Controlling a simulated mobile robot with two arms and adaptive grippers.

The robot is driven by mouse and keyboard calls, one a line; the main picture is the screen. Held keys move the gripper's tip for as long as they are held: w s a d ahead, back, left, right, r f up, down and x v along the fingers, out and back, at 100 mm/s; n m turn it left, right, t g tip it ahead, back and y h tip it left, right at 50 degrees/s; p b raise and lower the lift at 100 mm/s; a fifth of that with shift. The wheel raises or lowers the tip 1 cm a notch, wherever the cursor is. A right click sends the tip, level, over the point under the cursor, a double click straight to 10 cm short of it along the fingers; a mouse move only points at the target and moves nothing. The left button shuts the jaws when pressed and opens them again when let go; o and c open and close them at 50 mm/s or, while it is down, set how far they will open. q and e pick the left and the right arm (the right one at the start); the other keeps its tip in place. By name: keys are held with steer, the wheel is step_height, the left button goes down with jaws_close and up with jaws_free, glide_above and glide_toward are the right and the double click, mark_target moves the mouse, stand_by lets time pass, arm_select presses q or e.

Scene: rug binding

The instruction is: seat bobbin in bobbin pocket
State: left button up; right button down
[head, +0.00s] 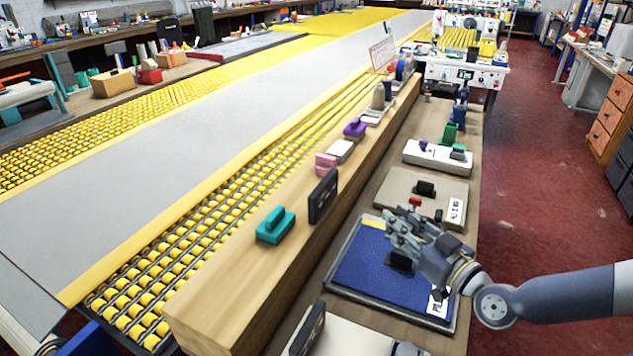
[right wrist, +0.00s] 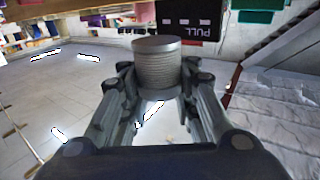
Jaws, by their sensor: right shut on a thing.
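My right gripper (head: 402,228) is above the blue mat in the head view, its arm coming in from the right. The bobbin stands upright in that picture between the two fingertips. In the head view I cannot make out the bobbin among the fingers. I cannot tell which thing is the bobbin pocket.
A blue mat (head: 365,275) lies under the gripper. Beyond it is a beige board (head: 395,190) with a black block, then a white tray (head: 420,153). A wooden beam (head: 240,270) runs along the left, bearing a teal block (head: 275,225) and a black plate (head: 323,196).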

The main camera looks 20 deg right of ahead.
steer(key=s+a+h, duration=0.1)
steer(key=a, duration=0.5)
steer(key=s+a+f+m+h, duration=0.1)
steer(key=a, duration=0.5)
steer(key=s+a+f, duration=0.1)
steer(key=s+a, duration=0.1)
steer(key=a, duration=0.4)
steer(key=shift+a+m+h, duration=0.15)
steer(key=shift+m+h, duration=0.15)
steer(key=shift+h, duration=0.1)
steer(key=shift+a, duration=0.35)
steer(key=shift+d, duration=0.2)
